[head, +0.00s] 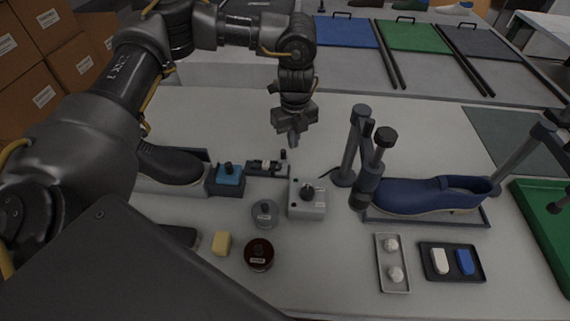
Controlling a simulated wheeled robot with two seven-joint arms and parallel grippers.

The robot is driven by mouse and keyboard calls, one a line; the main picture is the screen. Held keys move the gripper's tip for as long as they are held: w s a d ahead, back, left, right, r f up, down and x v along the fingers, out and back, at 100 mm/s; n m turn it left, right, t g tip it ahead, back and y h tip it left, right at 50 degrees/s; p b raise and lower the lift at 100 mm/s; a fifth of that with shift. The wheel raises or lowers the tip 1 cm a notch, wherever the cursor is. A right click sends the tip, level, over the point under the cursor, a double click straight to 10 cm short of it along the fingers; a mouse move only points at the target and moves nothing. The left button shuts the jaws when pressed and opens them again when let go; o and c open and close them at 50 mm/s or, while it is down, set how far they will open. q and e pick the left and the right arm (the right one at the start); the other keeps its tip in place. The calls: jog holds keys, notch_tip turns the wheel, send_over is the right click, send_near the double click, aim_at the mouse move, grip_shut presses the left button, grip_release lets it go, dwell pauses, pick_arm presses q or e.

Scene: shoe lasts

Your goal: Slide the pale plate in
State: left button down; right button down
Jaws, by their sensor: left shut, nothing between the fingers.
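My left gripper (292,138) is shut and empty. It points down over the table, above and behind a grey box with a dark knob (307,198), and appears clear of it. No single thing is clearly the pale plate. A pale grey tray (393,280) with two white knobs lies at the front right. Beside it, a dark tray (452,277) holds a white block (440,261) and a blue block (465,261). A small dark fixture (267,168) stands just left of the gripper, next to a blue-topped block (229,175). My right gripper is out of view.
A blue shoe (430,196) sits on a last stand beside dark posts (352,150). A black shoe (170,165) is at left, partly behind my arm. Jars (259,255) and a yellow block (221,243) stand in front. The table behind the gripper is clear.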

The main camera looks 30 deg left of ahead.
aim_at(287, 157)
pick_arm(q)
jog(key=shift+f, duration=0.2)
dwell(0.5)
jog(key=shift+f+b, duration=0.9)
jog(key=shift+f, duration=0.85)
jog(key=shift+s+a, duration=0.2)
jog(key=shift+a, duration=0.25)
jog(key=shift+s+a, duration=0.2)
jog(key=shift+a, duration=0.25)
jog(key=shift+d+p, duration=0.15)
jog(key=shift+p, duration=0.2)
jog(key=shift+w+d, duration=0.2)
jog(key=shift+d, duration=0.05)
jog(key=shift+r, duration=0.1)
notch_tip(287, 157, up, 8)
jog(key=p, duration=0.7)
